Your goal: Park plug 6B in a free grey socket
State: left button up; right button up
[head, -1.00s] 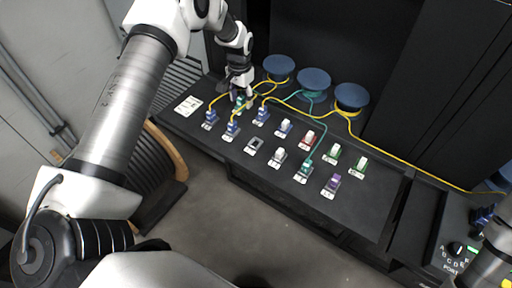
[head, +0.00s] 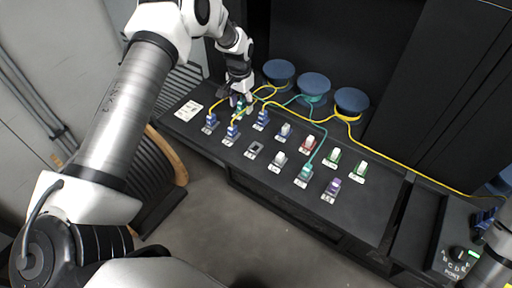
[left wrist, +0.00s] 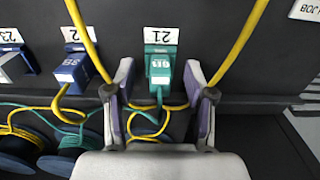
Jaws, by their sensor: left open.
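My left gripper (head: 241,99) is open at the back left of the black panel. In the left wrist view its fingers (left wrist: 160,93) stand apart on both sides of a teal plug (left wrist: 159,68), which sits in a socket tagged 21. The print on this plug is small and upside down, so I cannot read it surely. In the head view the gripper partly hides the teal plug (head: 239,108). A grey socket (head: 254,150) in the front row looks empty. Another teal plug (head: 305,172) with a green cable stands farther right.
Blue plugs (head: 211,121) with yellow cables stand close by; one (left wrist: 69,73) is left of the fingers. Yellow cables run past both fingers. Blue spools (head: 313,82) stand behind. White, red, green and purple fittings fill the panel's right part.

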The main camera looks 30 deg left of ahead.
aim_at(241, 102)
pick_arm(q)
grip_shut()
jog(key=shift+r, duration=0.15)
jog(key=shift+r+p, duration=2.15)
jog(key=shift+r, duration=0.7)
